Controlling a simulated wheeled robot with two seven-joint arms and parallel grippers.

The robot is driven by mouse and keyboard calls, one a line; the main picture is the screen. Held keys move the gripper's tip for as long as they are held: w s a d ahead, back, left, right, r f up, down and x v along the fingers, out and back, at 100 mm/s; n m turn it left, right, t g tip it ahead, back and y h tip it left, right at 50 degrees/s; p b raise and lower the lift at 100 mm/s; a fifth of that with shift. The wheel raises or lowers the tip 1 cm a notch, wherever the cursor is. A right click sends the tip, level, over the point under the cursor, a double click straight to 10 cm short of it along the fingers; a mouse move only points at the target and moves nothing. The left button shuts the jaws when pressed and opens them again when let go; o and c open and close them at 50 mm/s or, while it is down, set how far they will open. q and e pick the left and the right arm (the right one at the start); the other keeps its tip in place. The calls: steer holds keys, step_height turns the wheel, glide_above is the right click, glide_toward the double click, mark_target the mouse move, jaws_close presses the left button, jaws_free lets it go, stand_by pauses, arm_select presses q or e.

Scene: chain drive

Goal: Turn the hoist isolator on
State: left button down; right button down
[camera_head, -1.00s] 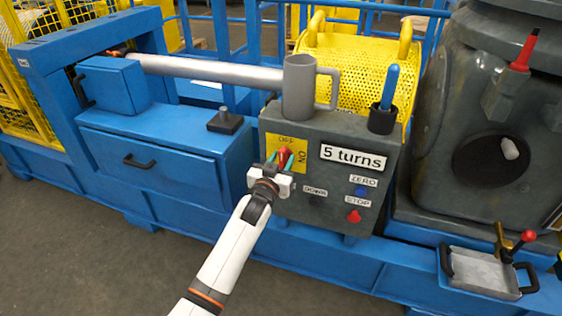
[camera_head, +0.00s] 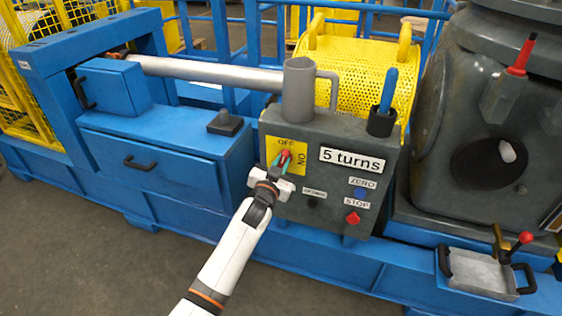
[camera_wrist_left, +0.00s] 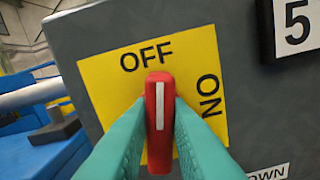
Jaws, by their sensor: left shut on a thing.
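The hoist isolator is a red handle (camera_head: 286,156) with a white stripe, on a yellow plate (camera_head: 271,149) on the front of the grey control box. In the left wrist view the handle (camera_wrist_left: 159,112) stands upright, its stripe toward the OFF label (camera_wrist_left: 147,56). The ON label (camera_wrist_left: 208,95) is to its right. My left gripper (camera_head: 281,164) is shut on the handle. In the left wrist view its teal fingers (camera_wrist_left: 160,128) press on both sides of it and hide part of its lower sides. My right gripper is not in view.
The box also carries a "5 turns" display (camera_head: 352,160), a blue ZERO button (camera_head: 360,192), a red STOP button (camera_head: 352,218) and a dark DOWN button (camera_head: 313,202). A grey mug (camera_head: 298,92) and a blue-handled tool in a black holder (camera_head: 381,122) stand on top.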

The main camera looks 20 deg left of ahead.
arm_select(q)
steer(key=m, duration=0.3)
steer(key=shift+d+p, duration=0.1)
steer(key=shift+p, duration=0.2)
steer(key=m, duration=0.3)
steer(key=shift+d+f+m, duration=0.1)
steer(key=shift+m, duration=0.2)
steer(key=m, duration=0.4)
steer(key=shift+f, duration=0.15)
steer(key=shift+d+f+m, duration=0.1)
steer(key=shift+f+m, duration=0.05)
steer(key=shift+m, duration=2.15)
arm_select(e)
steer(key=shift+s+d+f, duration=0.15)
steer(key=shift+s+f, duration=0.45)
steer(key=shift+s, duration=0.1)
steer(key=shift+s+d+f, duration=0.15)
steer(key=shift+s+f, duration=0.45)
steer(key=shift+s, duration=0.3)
arm_select(q)
steer(key=c, duration=1.4)
jaws_free()
steer(key=shift+o, duration=0.2)
